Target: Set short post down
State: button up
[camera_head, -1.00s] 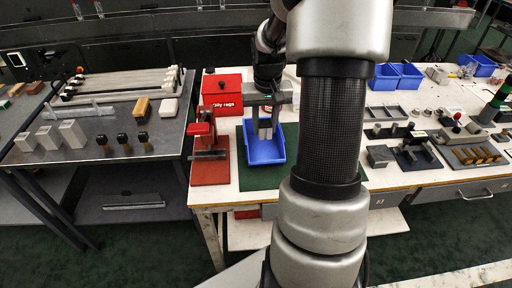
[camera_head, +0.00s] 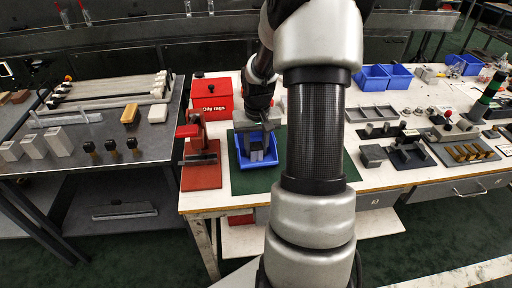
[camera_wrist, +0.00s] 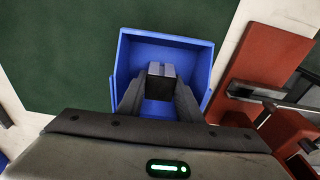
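The short post (camera_wrist: 161,71) is a small grey block seen end-on in the wrist view, between the fingertips of my gripper (camera_wrist: 160,92). Both dark fingers appear to press on its sides. My gripper (camera_head: 257,148) points down into a blue bin (camera_head: 243,163) in the head view, and the bin's wall (camera_wrist: 122,65) surrounds the fingers in the wrist view. The post's lower end is hidden, so I cannot tell whether it touches the bin floor.
The bin stands on a dark green mat (camera_wrist: 60,50) on the white bench. A red fixture (camera_head: 200,160) stands close at the left, with a red oily-rags box (camera_head: 212,97) behind. Grey fixtures (camera_head: 408,152) stand at the right. Green mat is clear around the bin.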

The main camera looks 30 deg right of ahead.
aim_at(257, 149)
jog(key=o, duration=0.4)
jog(key=shift+c, duration=0.2)
notch_tip(257, 149, up, 12)
jog(key=s+p, duration=0.1)
jog(key=p, duration=0.2)
jog(key=shift+s+a+r, duration=0.15)
jog(key=shift+a, duration=0.15)
